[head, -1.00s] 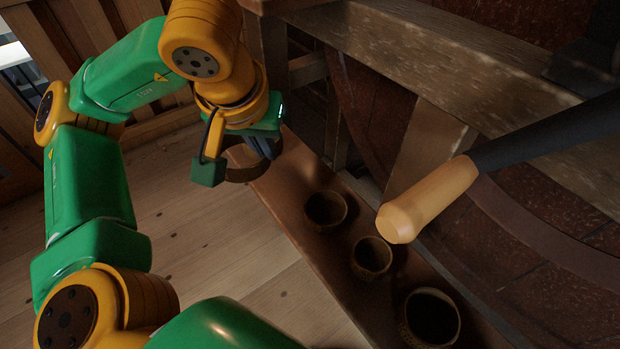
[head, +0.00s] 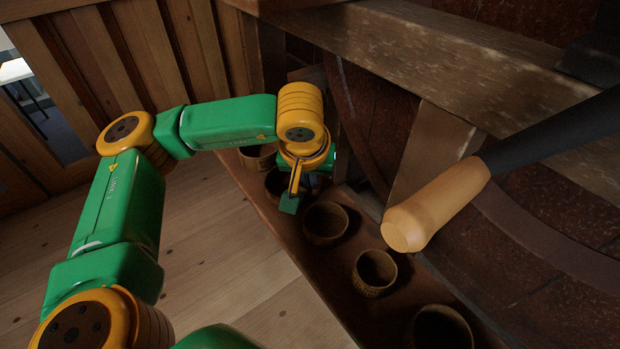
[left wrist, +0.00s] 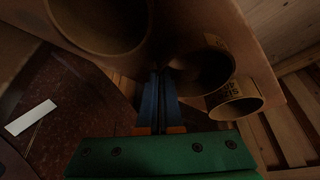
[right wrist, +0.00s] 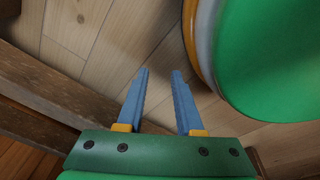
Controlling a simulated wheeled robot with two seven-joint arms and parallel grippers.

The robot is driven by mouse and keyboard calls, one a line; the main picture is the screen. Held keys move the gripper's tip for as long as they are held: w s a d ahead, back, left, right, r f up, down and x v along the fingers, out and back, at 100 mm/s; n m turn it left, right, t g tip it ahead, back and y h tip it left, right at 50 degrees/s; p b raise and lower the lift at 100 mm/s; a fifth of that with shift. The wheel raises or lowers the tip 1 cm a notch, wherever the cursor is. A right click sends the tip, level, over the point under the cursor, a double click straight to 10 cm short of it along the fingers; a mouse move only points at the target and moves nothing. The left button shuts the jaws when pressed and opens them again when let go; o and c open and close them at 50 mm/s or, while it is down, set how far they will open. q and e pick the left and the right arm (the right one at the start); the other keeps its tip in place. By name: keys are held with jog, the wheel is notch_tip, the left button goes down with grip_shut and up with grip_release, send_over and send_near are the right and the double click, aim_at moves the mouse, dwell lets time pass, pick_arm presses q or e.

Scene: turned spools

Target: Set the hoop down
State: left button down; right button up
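The hoop (head: 272,183) is a dark brown ring on or just above the brown board, partly hidden by my left gripper in the head view. It shows in the left wrist view (left wrist: 222,72) as a dark round opening. My left gripper (head: 291,200) points down at the hoop's near right side. Its blue fingers (left wrist: 159,75) are close together and look shut on the hoop's wall, though the contact is dark. I cannot tell whether the hoop touches the board. My right gripper (right wrist: 158,72) is open and empty above the plank floor.
Similar round pieces stand in a row on the board (head: 300,250): one behind (head: 258,160), others nearer (head: 326,240), (head: 374,290), (head: 443,312). A wooden handle (head: 430,210) on a dark bar reaches over the board from the right. A wooden beam (head: 450,60) lies behind.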

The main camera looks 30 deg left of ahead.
pick_arm(q)
jog(key=c, duration=1.1)
grip_release()
jog(key=shift+r, duration=0.15)
pick_arm(e)
jog(key=shift+r, duration=0.1)
